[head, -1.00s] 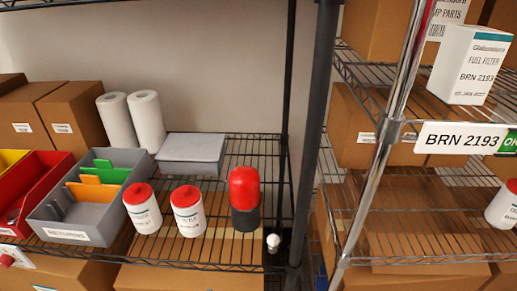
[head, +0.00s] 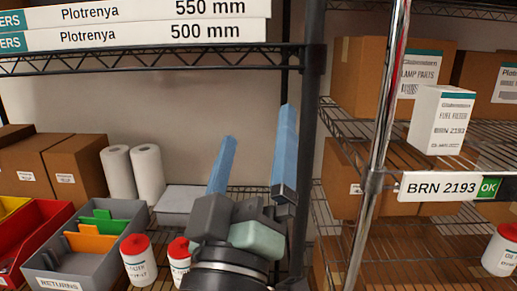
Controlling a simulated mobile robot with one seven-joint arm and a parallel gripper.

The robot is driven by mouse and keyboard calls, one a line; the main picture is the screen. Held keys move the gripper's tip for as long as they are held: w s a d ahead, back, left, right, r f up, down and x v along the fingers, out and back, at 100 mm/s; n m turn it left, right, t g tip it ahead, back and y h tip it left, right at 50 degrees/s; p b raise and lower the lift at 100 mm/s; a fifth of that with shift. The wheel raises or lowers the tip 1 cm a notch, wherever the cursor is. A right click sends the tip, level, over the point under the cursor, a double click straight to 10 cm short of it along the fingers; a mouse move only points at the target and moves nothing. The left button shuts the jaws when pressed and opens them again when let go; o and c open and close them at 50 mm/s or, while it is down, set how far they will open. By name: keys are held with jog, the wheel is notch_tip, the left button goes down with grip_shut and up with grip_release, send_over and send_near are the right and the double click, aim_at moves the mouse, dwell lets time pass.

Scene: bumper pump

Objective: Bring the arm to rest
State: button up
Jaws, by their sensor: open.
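My gripper and wrist hide part of the shelf, including the place where the red-topped dark pump stood. A white fuel filter box (head: 441,120) stands on the right rack, apart from my gripper. Its shelf label (head: 437,186) reads BRN 2193, with a green OK tag (head: 488,186) at its right end.
Two red-capped white canisters, the left one (head: 138,259) and a partly hidden one (head: 179,262), stand close to my wrist. A grey returns bin (head: 55,282), paper rolls (head: 148,174) and a grey box (head: 177,207) are to the left. A chrome post (head: 383,120) and a dark post (head: 311,130) rise at the right.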

jog(key=s+r+m+t+y+p, duration=0.1)
jog(key=r+p, duration=0.6)
jog(key=r, duration=0.7)
jog(key=s+r+m+t+y+p, duration=0.2)
jog(key=s+r+m+p, duration=0.2)
jog(key=r, duration=0.9)
jog(key=s+p, duration=0.3)
jog(key=shift+s+d+r+m+t+y, duration=0.15)
jog(key=shift+d+r+m+t+y, duration=0.15)
jog(key=shift+r+m+y, duration=0.1)
